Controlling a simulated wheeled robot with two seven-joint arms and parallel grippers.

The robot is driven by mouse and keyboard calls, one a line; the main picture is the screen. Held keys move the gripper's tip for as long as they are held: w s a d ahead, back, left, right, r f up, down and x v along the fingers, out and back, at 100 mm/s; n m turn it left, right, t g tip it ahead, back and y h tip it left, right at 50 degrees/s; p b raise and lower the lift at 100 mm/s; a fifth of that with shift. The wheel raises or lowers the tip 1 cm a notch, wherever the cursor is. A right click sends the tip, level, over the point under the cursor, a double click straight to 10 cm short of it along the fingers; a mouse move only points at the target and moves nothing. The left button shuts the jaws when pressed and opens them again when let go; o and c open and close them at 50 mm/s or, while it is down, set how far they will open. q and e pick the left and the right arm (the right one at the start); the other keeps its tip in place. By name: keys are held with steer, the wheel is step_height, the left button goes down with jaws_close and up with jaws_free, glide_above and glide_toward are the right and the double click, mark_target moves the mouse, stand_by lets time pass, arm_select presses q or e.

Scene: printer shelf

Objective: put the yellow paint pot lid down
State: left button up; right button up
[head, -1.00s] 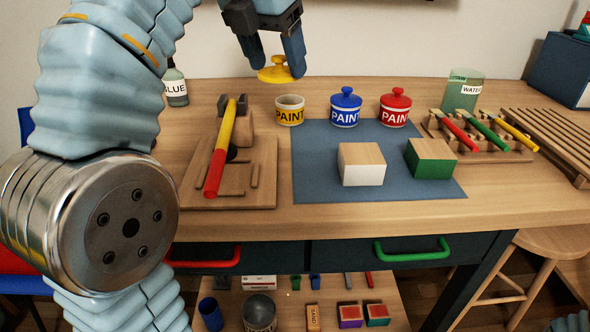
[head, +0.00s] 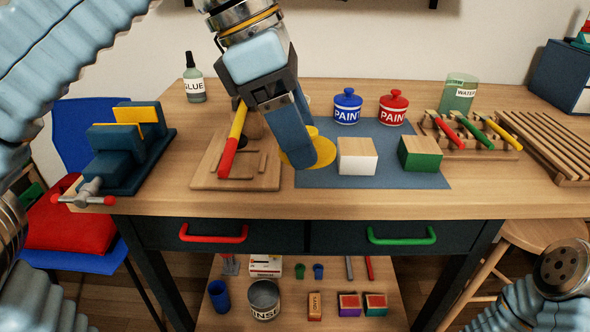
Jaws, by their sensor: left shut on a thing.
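My left gripper (head: 306,146) is shut on the yellow paint pot lid (head: 327,153), whose round edge shows beside and below the fingers. The lid is over or on the left edge of the blue mat (head: 388,180), left of the white-fronted block (head: 357,157); I cannot tell whether it touches. The yellow paint pot is almost wholly hidden behind my left gripper. My right gripper is not in view.
A wooden board (head: 240,183) with a red-and-yellow tool lies left of the lid. A green block (head: 424,154) is on the mat's right. A vise (head: 122,150) and glue bottle (head: 194,80) stand left. The front table strip is clear.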

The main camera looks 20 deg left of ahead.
arm_select(q)
glide_toward(308, 172)
steer(key=s+d+r, duration=0.3)
steer(key=s+d, duration=0.1)
steer(key=w+f, duration=0.1)
steer(key=w+a+f, duration=0.1)
steer(key=f, duration=0.1)
steer(key=shift+w+a+f, duration=0.1)
steer(key=shift+w+f, duration=0.05)
steer(key=shift+w, duration=0.25)
steer(key=w+f, duration=0.2)
steer(key=shift+a+f+b, duration=0.25)
steer(key=shift+f+b, duration=0.05)
steer(key=shift+b, duration=0.1)
steer(key=shift+f+b, duration=0.35)
steer(key=shift+f, duration=1.05)
steer(key=o, duration=1)
steer(key=p+v, duration=0.2)
steer(key=v, duration=1)
steer(key=shift+r+p, duration=0.1)
steer(key=shift+p, duration=0.25)
